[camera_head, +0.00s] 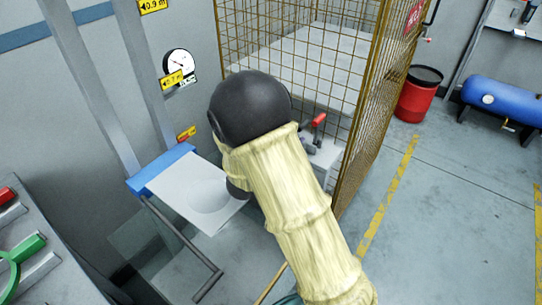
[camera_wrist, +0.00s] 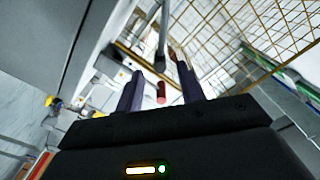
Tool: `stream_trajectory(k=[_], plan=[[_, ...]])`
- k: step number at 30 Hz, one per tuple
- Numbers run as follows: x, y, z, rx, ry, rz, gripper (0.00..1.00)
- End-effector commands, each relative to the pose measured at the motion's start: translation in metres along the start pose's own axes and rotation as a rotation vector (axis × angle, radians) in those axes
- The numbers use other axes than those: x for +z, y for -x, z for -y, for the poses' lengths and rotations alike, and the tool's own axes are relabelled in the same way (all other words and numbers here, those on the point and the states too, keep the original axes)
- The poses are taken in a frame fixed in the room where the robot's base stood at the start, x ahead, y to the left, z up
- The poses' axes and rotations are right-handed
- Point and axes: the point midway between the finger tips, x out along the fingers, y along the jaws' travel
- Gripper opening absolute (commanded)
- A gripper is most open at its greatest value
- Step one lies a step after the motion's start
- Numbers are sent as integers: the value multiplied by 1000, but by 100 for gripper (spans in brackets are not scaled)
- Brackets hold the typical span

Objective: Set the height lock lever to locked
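A red-handled lever (camera_head: 318,119) shows in the head view, just right of my dark wrist, on a light grey unit beside the wire cage. I cannot tell for sure whether it is the height lock lever or which setting it is at. In the wrist view my gripper (camera_wrist: 158,72) has its two dark fingers apart. A short red cylinder (camera_wrist: 161,92) appears in the gap between them, with no visible contact. I cannot tell its depth, or whether it is the same lever.
The wire cage (camera_head: 300,60) stands close behind and right of my arm. A white platform with a blue edge (camera_head: 165,165) lies left, below a dial gauge (camera_head: 181,65) and yellow height labels. A red drum (camera_head: 418,95) and blue tank (camera_head: 500,100) stand right. Floor there is clear.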

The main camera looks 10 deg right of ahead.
Motion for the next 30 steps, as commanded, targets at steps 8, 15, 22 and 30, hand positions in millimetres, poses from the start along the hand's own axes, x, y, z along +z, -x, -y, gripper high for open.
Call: stream_trajectory(k=[8,15,22,30], plan=[[1,57,1,-3,0,4,38],[1,95,0,-2,0,3,38],[0,102,0,0,0,0,38],[0,102,0,1,0,1,38]])
